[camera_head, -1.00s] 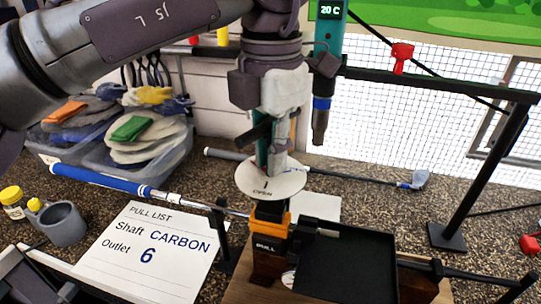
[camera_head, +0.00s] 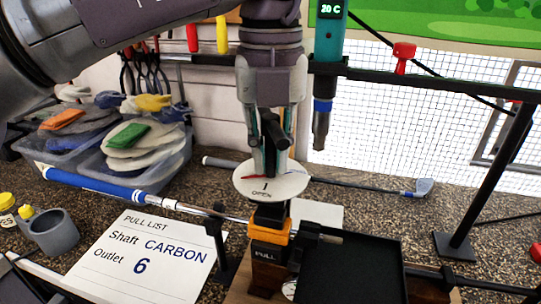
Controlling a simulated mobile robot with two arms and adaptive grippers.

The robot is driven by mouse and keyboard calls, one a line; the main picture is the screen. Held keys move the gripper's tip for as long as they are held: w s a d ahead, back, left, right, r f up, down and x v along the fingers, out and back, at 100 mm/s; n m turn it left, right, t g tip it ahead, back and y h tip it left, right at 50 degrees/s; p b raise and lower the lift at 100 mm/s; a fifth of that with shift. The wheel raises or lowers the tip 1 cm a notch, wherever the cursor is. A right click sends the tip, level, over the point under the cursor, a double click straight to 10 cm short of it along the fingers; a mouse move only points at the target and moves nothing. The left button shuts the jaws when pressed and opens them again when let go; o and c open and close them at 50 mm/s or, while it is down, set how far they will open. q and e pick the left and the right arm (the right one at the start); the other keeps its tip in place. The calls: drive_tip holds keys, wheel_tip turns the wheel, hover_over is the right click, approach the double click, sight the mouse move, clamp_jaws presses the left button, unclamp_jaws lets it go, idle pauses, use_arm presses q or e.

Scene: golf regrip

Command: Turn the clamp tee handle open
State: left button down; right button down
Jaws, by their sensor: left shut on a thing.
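My left gripper (camera_head: 270,160) points straight down over the clamp and is shut on the black tee handle (camera_head: 277,130). One end of the handle's bar sticks out between the fingers, toward me. Below the fingers is a white round dial (camera_head: 270,187) marked OPEN, with a short black mark and a red mark near the fingers. The clamp (camera_head: 268,236) under the dial has an orange band and a black block labelled PULL. A golf club with a blue grip (camera_head: 97,183) lies with its shaft running to the clamp. My right gripper is not in view.
A black tray (camera_head: 350,265) stands right of the clamp. A pull list card (camera_head: 145,255) and a grey cup (camera_head: 54,231) lie to the left. A teal tool (camera_head: 326,70) hangs from the black rail, close right of my gripper.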

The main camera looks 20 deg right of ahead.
sight(270, 116)
use_arm(q)
drive_tip(key=n+b, duration=0.1)
drive_tip(key=n, duration=0.5)
drive_tip(key=shift+w+b, duration=0.1)
drive_tip(key=shift+b, duration=0.3)
drive_tip(key=n+b, duration=0.1)
drive_tip(key=n, duration=0.4)
drive_tip(key=shift+r+n, duration=0.1)
drive_tip(key=shift+n, duration=0.3)
drive_tip(key=c, duration=1.2)
unclamp_jaws()
drive_tip(key=shift+o, duration=0.2)
wheel_tip(270, 116, up, 7)
drive_tip(key=shift+r, duration=0.2)
